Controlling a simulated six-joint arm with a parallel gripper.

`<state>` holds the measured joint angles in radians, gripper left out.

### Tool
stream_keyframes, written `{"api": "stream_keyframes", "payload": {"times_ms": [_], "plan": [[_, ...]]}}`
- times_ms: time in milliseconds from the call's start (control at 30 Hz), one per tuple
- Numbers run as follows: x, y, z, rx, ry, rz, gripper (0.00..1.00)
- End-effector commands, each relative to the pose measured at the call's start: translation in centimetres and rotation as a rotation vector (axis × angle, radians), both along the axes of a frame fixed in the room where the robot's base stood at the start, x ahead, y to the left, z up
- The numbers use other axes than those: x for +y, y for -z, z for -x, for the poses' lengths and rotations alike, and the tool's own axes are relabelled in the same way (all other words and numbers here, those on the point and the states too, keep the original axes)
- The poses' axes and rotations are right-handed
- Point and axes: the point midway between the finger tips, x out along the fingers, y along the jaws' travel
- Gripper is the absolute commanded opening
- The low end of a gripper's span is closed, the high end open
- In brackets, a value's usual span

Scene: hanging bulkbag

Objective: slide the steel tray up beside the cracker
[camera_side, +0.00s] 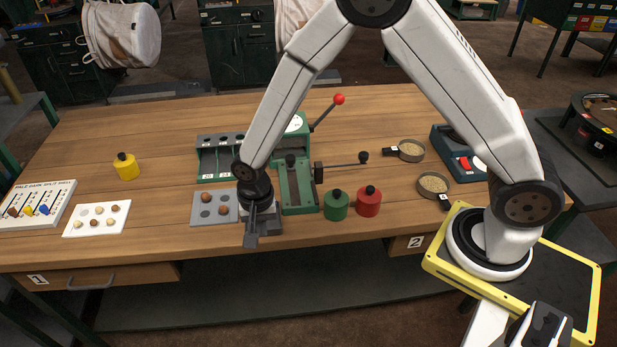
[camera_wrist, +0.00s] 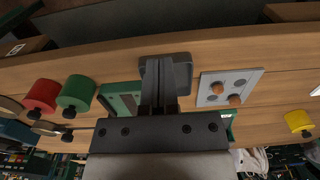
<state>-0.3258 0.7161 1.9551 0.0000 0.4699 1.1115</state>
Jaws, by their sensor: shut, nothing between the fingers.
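The steel tray (camera_side: 272,224) is a small flat dark-grey piece near the front edge of the bench, partly hidden by my gripper. It also shows in the wrist view (camera_wrist: 185,60), behind my fingers. The cracker (camera_side: 297,185) is a green machine with a red-knobbed lever, standing just behind and to the right of the tray. Part of its green base shows in the wrist view (camera_wrist: 122,97). My gripper (camera_side: 251,238) is shut and empty, pointing down at the tray. Whether the fingertips touch the tray I cannot tell.
A grey plate with wells (camera_side: 212,208), holding nuts, lies just left of the tray. Green (camera_side: 336,206) and red (camera_side: 368,202) knobbed cylinders stand to the right. A green-framed bin rack (camera_side: 213,160) is behind.

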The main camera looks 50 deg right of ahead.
Motion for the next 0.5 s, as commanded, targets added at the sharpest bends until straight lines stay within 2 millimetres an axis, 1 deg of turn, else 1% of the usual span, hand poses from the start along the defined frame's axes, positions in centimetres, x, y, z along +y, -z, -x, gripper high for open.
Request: {"api": "stream_keyframes", "payload": {"times_ms": [33, 500], "plan": [[0.0, 0.6, 0.1, 0.002, 0.000, 0.001, 0.00], [0.0, 6.1, 0.1, 0.004, 0.000, 0.001, 0.00]]}}
